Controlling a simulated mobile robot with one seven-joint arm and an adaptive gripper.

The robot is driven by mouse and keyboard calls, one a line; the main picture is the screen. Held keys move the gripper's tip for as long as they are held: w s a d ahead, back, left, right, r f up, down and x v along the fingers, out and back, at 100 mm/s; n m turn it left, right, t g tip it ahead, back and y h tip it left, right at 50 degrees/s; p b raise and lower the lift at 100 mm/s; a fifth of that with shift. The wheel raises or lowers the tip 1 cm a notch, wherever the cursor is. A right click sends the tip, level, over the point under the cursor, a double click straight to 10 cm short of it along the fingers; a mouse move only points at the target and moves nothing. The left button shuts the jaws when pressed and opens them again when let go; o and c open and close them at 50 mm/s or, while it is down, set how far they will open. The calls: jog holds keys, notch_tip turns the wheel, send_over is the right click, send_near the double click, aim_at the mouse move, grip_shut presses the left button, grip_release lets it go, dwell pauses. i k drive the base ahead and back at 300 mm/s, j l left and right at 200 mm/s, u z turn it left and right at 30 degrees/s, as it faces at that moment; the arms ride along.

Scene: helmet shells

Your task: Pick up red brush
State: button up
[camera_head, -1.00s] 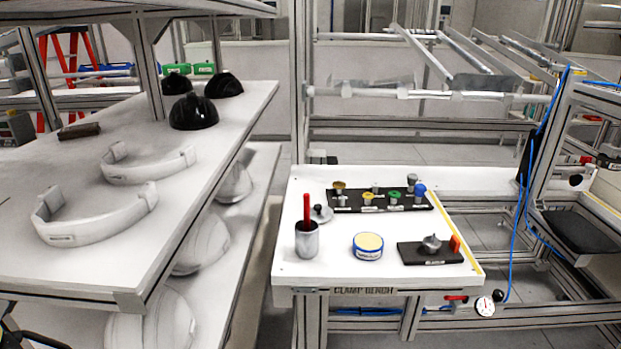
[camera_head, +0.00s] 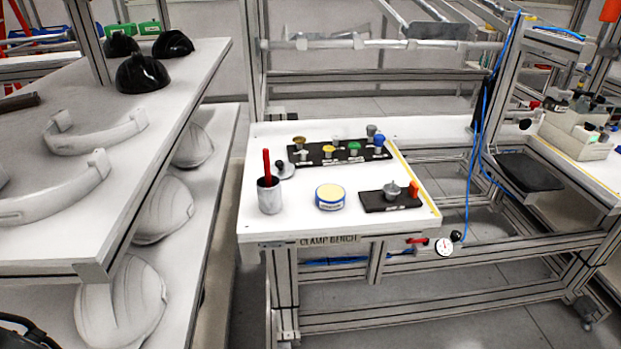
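A red brush (camera_head: 266,163) stands in a grey metal cup (camera_head: 270,198) at the left side of the white clamp bench (camera_head: 290,222). Only its red handle shows above the rim; its lower part is hidden inside the cup. The handle is nearly upright. My gripper is not in view.
On the bench are a yellow-topped tin (camera_head: 330,197), a black block with a metal knob (camera_head: 390,199), and a black rack (camera_head: 340,153) of coloured knobs. At left, a shelf (camera_head: 190,85) holds black helmet shells (camera_head: 142,74) and white bands. A gauge (camera_head: 443,246) hangs below the bench front.

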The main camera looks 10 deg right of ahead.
aim_at(266, 158)
jog(key=i+l, duration=0.15)
jog(key=l, duration=0.25)
jog(key=i+l, duration=0.1)
jog(key=l, duration=0.3)
jog(key=i, duration=0.55)
jog(key=u, duration=0.05)
